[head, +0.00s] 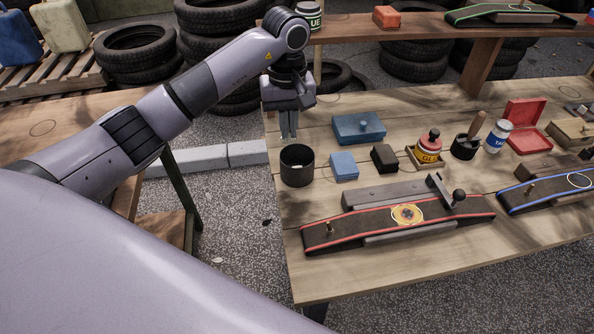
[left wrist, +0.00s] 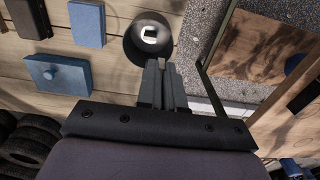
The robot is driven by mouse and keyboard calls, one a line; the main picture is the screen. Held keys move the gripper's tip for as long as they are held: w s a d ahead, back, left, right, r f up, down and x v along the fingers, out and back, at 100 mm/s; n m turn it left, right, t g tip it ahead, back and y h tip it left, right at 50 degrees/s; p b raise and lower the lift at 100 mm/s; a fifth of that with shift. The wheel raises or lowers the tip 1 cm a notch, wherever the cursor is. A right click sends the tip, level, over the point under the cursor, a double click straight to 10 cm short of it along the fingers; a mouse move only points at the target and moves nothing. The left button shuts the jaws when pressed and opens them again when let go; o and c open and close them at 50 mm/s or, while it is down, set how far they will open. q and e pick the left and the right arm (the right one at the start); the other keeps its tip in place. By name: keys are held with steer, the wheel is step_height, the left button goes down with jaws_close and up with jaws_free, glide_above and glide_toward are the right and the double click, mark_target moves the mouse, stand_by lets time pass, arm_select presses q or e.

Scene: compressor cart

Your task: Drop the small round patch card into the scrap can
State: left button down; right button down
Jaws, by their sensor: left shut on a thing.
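My left gripper (head: 289,134) points down just above and behind the scrap can (head: 297,168), a dark open cylinder at the table's left edge. In the left wrist view the fingertips (left wrist: 161,64) are close together at the can's near rim (left wrist: 134,58). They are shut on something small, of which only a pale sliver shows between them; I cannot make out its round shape. A white piece with a dark middle (left wrist: 149,34) shows inside the can. A round yellow-and-black patch (head: 407,215) lies on the red-edged strip (head: 350,228). My right gripper is not in view.
A blue box (head: 343,167), a black block (head: 384,158) and a larger blue lidded box (head: 358,127) stand right of the can. A glue pot (head: 429,148) and a white can (head: 497,137) stand farther right. A raised shelf (head: 350,27) runs along the back.

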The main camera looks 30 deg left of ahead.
arm_select(q)
steer(key=c, duration=1.2)
jaws_free()
steer(key=shift+r+b, duration=0.3)
steer(key=shift+r, duration=3.3)
